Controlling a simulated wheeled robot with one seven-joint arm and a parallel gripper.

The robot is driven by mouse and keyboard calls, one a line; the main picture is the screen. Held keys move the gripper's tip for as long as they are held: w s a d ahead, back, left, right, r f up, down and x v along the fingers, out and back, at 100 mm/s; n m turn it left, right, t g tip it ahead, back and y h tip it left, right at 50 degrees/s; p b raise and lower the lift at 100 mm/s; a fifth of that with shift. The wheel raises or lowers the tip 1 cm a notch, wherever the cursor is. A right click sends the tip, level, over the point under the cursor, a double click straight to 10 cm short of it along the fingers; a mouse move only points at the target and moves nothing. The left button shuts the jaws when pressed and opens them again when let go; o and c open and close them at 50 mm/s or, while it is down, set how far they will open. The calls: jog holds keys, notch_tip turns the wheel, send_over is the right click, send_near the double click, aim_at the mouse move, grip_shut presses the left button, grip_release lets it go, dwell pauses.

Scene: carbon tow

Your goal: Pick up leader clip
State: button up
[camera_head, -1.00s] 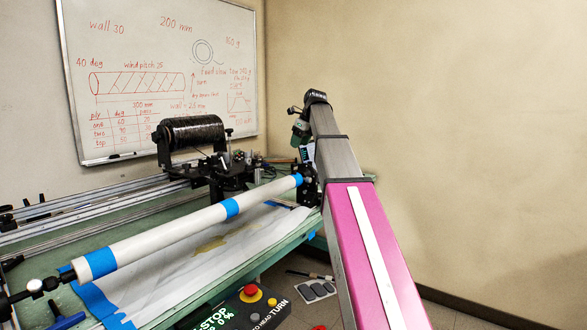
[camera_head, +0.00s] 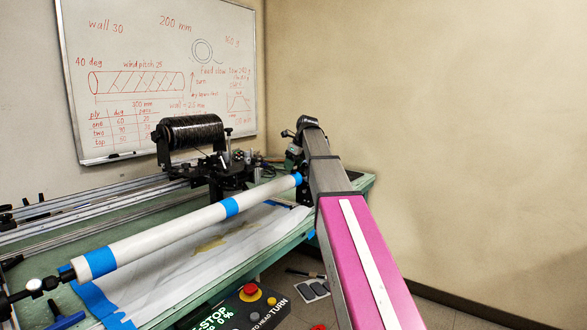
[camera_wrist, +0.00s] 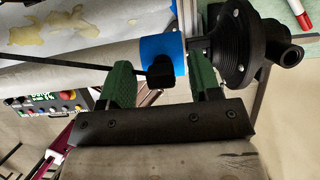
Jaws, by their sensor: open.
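In the wrist view a small black block (camera_wrist: 160,76), which looks like the leader clip, hangs in front of the blue tape band (camera_wrist: 163,52) at the tube's end. A thin black strand (camera_wrist: 85,67) runs from it to the left. My gripper (camera_wrist: 162,82) is open, with one green finger left of the block and the other right of it. I see a gap on both sides of the block. In the head view my arm reaches to the far right end of the white tube (camera_head: 190,228), and the gripper and clip cannot be made out there.
A round black chuck (camera_wrist: 248,45) sits close beside the right finger in the wrist view. A black spool (camera_head: 190,132) on a carriage stands behind the tube. A control panel with a red stop button (camera_head: 249,290) is below the green bench. A whiteboard (camera_head: 160,70) hangs on the wall.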

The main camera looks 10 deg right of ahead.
jog(key=c, duration=1)
jog(key=shift+r, duration=0.1)
